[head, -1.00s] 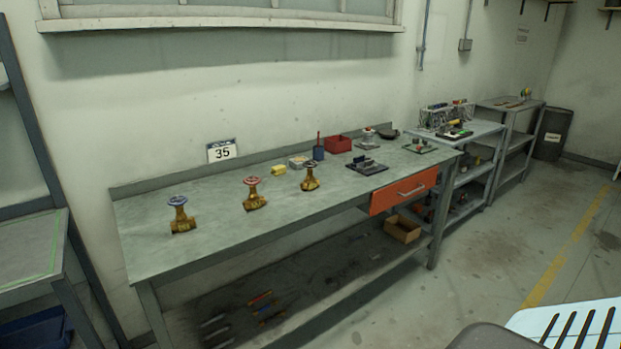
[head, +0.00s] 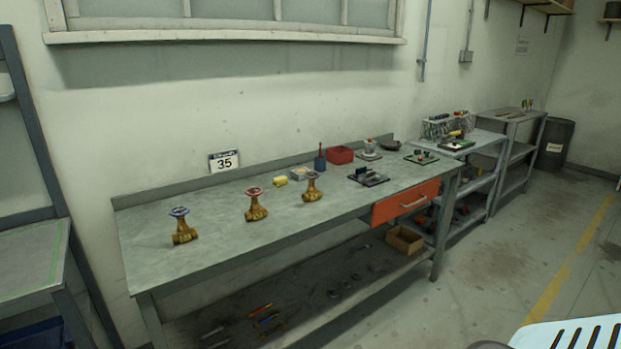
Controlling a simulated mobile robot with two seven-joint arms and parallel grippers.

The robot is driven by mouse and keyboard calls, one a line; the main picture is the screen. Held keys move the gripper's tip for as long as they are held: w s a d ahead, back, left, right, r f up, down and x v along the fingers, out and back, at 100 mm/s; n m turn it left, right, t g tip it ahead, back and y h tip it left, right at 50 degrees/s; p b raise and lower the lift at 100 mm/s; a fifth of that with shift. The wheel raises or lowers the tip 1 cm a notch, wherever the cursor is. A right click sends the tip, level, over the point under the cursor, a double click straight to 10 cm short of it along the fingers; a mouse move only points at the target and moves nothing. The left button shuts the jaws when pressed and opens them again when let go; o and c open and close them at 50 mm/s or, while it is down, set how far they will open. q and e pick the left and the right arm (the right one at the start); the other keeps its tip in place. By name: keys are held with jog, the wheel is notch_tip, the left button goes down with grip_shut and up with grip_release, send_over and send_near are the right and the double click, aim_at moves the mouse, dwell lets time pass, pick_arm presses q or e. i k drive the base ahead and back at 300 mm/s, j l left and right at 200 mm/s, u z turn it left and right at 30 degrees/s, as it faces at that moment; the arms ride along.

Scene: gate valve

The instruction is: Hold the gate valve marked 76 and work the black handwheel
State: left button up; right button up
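Three brass gate valves stand upright on the long grey workbench (head: 160,262). The left one (head: 183,234) has a blue handwheel (head: 179,212). The middle one (head: 256,212) has a red handwheel (head: 254,191). The right one (head: 312,191) is farthest along the bench and has a dark handwheel (head: 312,175), which looks like the black one. The numbers on the valve bodies are too small to read, so I cannot tell which is marked 76. Neither of my grippers is in view.
A sign reading 35 (head: 224,161) stands at the wall. Behind the right valve are a yellow block (head: 281,181), a blue holder (head: 320,163) and a red bin (head: 341,155). An orange drawer (head: 405,202) hangs under the bench front. The bench's front left is bare.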

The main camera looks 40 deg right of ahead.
aim_at(317, 176)
jog(key=i+l, duration=0.15)
jog(key=l, duration=0.25)
jog(key=i+l, duration=0.15)
jog(key=l, duration=0.2)
jog(key=i+l, duration=0.15)
jog(key=l, duration=0.25)
jog(key=i+l, duration=0.15)
jog(key=l, duration=0.2)
jog(key=i+l, duration=0.2)
jog(key=l, duration=0.2)
jog(key=i+l, duration=0.15)
jog(key=l, duration=0.25)
jog(key=i+l, duration=0.15)
jog(key=l, duration=0.2)
jog(key=i+l, duration=0.15)
jog(key=l, duration=0.25)
